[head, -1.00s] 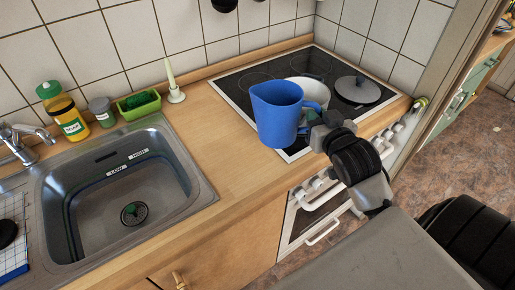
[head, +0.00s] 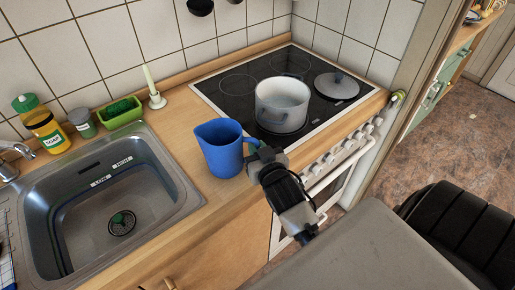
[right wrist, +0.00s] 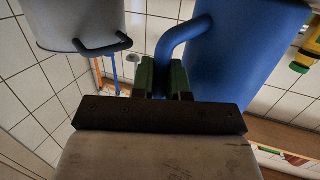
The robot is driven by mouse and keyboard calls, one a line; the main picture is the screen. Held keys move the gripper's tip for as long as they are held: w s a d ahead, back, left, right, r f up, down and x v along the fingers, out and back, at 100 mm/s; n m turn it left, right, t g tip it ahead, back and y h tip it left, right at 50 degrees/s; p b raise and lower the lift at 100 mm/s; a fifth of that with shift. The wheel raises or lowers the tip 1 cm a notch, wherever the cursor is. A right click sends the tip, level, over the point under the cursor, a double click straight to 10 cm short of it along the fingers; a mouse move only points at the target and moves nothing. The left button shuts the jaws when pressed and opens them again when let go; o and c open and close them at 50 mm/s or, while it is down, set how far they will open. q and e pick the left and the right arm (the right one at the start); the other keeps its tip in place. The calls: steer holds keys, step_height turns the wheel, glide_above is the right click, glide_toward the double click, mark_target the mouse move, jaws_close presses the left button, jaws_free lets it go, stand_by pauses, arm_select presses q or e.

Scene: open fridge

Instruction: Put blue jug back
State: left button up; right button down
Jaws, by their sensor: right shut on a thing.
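The blue jug (head: 220,148) is upright over the wooden counter, between the sink and the stove. I cannot tell whether its base touches the counter. My right gripper (head: 258,160) is shut on the jug's handle, on the jug's right side. In the right wrist view the jug (right wrist: 245,55) fills the upper right, and its curved handle runs down between the fingers of the right gripper (right wrist: 165,78). My left gripper is not in view.
A pale pot (head: 282,108) stands on the black hob (head: 238,90), with a lid (head: 337,84) behind it to the right. The sink (head: 100,200) is left of the jug. A candle holder (head: 157,100), green tray (head: 121,112) and soap bottle (head: 42,128) line the wall. Bare counter (head: 215,205) lies in front.

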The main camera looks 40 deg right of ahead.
steer(key=c, duration=1.5)
jaws_free()
steer(key=shift+f, duration=0.1)
steer(key=shift+c, duration=0.2)
steer(key=o, duration=0.4)
steer(key=shift+s, duration=0.15)
steer(key=shift+r+b+v, duration=0.2)
steer(key=shift+b+v, duration=0.85)
steer(key=shift+v, duration=4.85)
